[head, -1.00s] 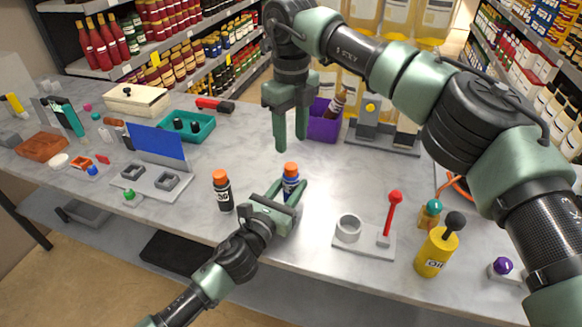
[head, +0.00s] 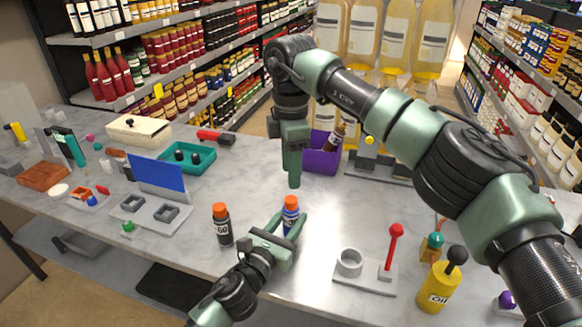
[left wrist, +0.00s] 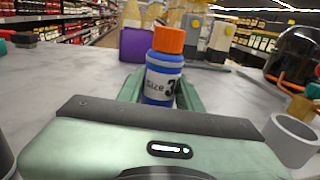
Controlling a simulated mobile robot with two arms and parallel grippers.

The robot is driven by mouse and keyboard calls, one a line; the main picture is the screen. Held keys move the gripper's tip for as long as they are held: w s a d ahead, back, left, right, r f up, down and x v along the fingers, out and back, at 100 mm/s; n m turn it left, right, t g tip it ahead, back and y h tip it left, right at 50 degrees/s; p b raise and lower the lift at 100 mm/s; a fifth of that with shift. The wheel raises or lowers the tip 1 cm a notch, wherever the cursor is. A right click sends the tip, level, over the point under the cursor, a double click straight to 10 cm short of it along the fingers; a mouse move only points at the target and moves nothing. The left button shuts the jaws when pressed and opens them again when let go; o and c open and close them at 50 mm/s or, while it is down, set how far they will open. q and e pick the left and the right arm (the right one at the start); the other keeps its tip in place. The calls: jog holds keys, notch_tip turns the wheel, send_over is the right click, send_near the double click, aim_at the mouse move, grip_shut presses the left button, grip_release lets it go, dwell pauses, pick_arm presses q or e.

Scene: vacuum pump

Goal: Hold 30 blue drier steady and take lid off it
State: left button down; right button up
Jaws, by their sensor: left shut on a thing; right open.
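The blue drier (head: 290,222) stands upright on the grey table with its orange lid (head: 290,202) on. My left gripper (head: 288,226) is shut on its body from the near side. The left wrist view shows the blue bottle (left wrist: 160,88) between the green fingers, with "Size 3" readable on its white label and the rest turned out of sight. Its orange lid (left wrist: 169,40) stands clear above the fingers. My right gripper (head: 294,184) points down, open and empty, its fingers nearly in line in the head view. It appears above and behind the lid, apart from it.
A black bottle with an orange lid (head: 221,228) stands close left of the drier. A grey fixture with a ring (head: 349,263) and red-knobbed stick (head: 391,248) stands to the right, beside a yellow oil can (head: 438,287). A purple bin (head: 320,158) is behind.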

aim_at(291, 199)
jog(key=shift+m, duration=0.8)
jog(key=shift+f, duration=4)
